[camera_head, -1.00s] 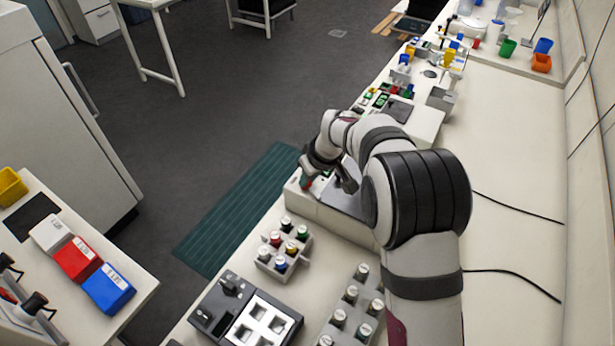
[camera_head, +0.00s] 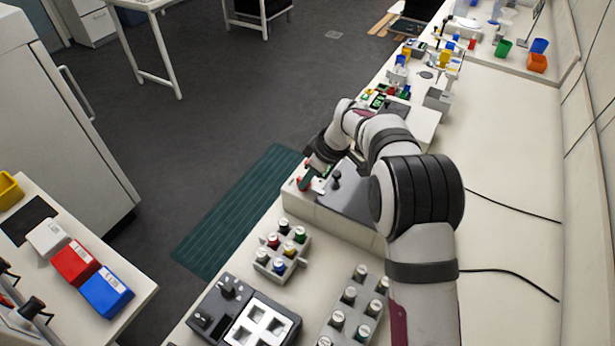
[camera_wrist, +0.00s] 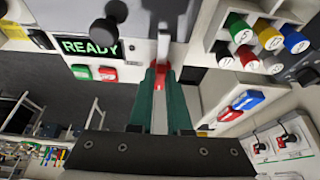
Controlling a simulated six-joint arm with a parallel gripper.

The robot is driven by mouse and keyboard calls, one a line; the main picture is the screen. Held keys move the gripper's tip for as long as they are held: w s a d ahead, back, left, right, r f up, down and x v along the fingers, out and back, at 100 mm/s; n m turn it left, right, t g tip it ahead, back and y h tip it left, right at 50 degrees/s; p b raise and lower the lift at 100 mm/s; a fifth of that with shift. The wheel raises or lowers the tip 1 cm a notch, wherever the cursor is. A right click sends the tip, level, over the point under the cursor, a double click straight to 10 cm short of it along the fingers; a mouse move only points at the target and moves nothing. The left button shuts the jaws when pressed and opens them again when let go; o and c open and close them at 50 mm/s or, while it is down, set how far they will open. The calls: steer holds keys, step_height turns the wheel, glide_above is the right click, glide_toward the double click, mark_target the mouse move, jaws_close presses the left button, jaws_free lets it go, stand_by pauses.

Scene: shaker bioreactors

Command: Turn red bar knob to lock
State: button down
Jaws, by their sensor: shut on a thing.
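In the wrist view, my gripper (camera_wrist: 160,85) has two green fingers closed on the red bar knob (camera_wrist: 159,77). Only a small red part of the knob shows between the fingertips; the rest is hidden, so its angle cannot be told. In the head view, my gripper (camera_head: 304,182) points down at the front left end of the white shaker unit (camera_head: 340,222). A bit of red shows at its fingertips there.
A black knob (camera_head: 336,179) stands right of my gripper. The wrist view shows a READY display (camera_wrist: 90,47), with green and red buttons (camera_wrist: 95,72) beside it. A rack of capped vials (camera_head: 281,248) stands in front of the unit.

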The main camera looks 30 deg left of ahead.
steer(key=shift+d+f, duration=0.1)
steer(key=c, duration=0.9)
jaws_free()
steer(key=shift+o, duration=0.2)
steer(key=v, duration=1.5)
steer(key=shift+r, duration=0.45)
